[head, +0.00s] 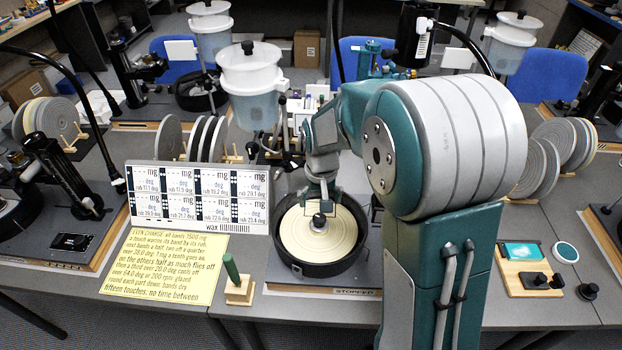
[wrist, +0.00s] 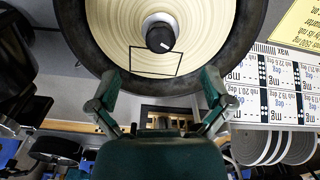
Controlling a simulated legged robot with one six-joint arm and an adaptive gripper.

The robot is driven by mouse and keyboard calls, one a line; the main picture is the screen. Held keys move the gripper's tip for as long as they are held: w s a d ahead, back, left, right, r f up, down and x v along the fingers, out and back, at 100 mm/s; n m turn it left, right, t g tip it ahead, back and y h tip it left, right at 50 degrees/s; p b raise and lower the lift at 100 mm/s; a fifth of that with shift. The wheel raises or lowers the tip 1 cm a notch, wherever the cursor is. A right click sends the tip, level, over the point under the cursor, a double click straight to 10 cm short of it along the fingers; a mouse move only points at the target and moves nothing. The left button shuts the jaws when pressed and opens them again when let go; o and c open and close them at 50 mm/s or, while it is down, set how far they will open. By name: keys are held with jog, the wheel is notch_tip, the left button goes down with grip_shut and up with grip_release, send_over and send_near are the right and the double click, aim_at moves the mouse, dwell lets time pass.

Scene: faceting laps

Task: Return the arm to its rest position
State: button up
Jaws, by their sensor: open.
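My gripper (head: 318,199) is above the round cream lap (head: 325,245), which sits in a black bowl-shaped pan (head: 287,252). In the wrist view my gripper (wrist: 160,85) has its two fingers spread wide apart with nothing between them. The cream lap (wrist: 115,30) fills the top of that view, with a dark knob (wrist: 160,37) at its centre. In the head view the knob (head: 318,220) shows just below the fingers; I cannot tell the exact gap. My arm reaches forward over the bench from the right of the pan.
Grey discs (head: 205,138) and a white water tank (head: 250,85) stand behind. A wooden tray (head: 530,278) lies at right.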

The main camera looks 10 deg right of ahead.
jog(key=s+r+t, duration=0.2)
jog(key=s+r, duration=0.6)
jog(key=s, duration=0.2)
jog(key=s+r+n+t, duration=0.1)
jog(key=s+r+t, duration=0.2)
jog(key=s+r, duration=0.5)
jog(key=s, duration=0.3)
jog(key=shift+t, duration=0.3)
